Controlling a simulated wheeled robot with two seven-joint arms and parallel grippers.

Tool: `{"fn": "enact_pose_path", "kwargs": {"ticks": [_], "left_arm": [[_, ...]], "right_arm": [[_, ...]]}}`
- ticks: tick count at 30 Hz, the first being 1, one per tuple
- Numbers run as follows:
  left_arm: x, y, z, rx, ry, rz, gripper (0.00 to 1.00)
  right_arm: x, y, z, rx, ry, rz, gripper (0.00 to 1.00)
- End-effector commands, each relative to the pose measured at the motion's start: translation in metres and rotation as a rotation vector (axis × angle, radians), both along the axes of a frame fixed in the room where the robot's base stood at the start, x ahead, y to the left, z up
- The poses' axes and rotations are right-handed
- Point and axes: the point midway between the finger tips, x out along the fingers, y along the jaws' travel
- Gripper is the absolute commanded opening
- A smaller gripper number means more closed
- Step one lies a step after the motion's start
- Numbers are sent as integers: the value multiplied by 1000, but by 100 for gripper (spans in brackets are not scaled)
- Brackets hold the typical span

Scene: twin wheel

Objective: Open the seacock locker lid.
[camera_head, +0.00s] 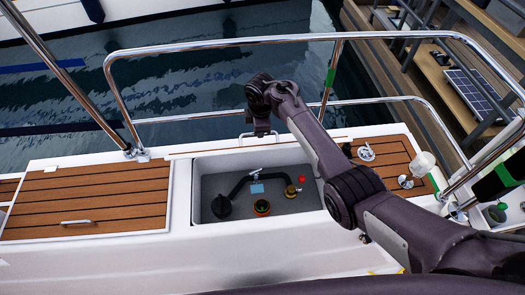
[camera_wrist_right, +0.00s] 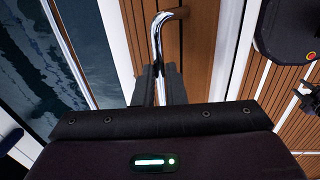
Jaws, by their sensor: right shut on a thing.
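The seacock locker (camera_head: 206,165) is open in the head view, and its grey inside shows. Its lid (camera_head: 205,151) stands up along the far edge, seen nearly edge-on as a thin strip. In the right wrist view the lid's teak slats (camera_wrist_right: 203,50) show close up, with a chrome bar handle (camera_wrist_right: 157,40). My right gripper (camera_head: 262,130) is shut on this handle, beyond the lid's top edge; its fingers (camera_wrist_right: 159,85) straddle the bar in the wrist view. My left gripper is not in view.
A closed teak lid (camera_head: 90,200) is at left. A steel rail (camera_head: 225,42) runs behind, with water beyond. A winch handle fitting (camera_head: 366,153) stands at right.

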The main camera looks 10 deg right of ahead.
Motion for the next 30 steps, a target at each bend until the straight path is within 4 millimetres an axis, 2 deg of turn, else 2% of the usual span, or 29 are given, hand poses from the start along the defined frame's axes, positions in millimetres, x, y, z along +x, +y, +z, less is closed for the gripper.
{"fn": "enact_pose_path", "kwargs": {"ticks": [1,3,12,29,30], "left_arm": [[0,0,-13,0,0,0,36],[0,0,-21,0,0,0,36],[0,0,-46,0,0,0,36],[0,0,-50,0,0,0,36],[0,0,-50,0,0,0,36]], "right_arm": [[8,0,-4,3,-2,-3,0],[17,1,-1,3,-1,-2,0],[41,0,9,1,5,-2,0],[46,-1,10,0,12,-1,0],[46,-1,10,0,13,-1,13]]}}
